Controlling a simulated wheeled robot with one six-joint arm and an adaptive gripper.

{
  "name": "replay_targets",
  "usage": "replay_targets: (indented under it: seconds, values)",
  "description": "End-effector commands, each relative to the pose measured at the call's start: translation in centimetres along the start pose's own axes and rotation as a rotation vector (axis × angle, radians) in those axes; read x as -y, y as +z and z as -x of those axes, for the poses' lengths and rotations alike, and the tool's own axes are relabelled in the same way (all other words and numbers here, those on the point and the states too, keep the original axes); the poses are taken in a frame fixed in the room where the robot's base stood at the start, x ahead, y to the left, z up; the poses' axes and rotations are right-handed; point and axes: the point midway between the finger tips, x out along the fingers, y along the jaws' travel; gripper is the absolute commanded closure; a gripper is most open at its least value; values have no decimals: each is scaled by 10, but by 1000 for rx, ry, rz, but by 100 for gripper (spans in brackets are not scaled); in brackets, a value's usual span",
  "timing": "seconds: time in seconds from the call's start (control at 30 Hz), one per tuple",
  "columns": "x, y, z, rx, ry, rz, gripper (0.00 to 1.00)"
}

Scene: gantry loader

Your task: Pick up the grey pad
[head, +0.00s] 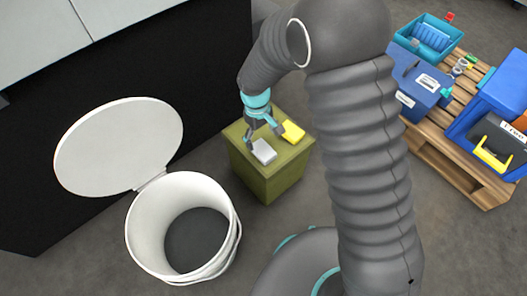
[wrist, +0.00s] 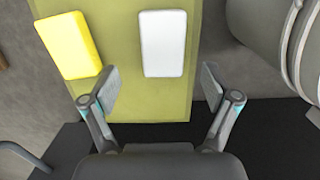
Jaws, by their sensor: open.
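The grey pad (head: 263,151) is a light grey, nearly white block lying flat on top of an olive-green box (head: 268,185). It also shows in the wrist view (wrist: 163,44), upper middle. My gripper (head: 265,133) is over the box top, with its fingers near the pad in the head view. In the wrist view my gripper (wrist: 160,85) is open and empty, its two fingertips spread wider than the pad. The pad lies beyond the fingertips, between their lines. Whether a finger touches the pad cannot be told.
A yellow pad (head: 293,132) lies beside the grey one on the box. A white bin (head: 135,243) with its lid (head: 118,146) open stands at left. A wooden pallet (head: 462,172) with blue containers is at right. Grey floor lies between.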

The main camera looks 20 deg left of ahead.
Motion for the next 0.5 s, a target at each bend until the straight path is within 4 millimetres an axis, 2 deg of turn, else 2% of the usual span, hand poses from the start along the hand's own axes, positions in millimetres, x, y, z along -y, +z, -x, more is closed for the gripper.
replay_targets:
  seconds: [0.23,0.5]
  values:
    - [1,2,-16,2,0,0,13]
    - [5,4,-52,1,0,0,13]
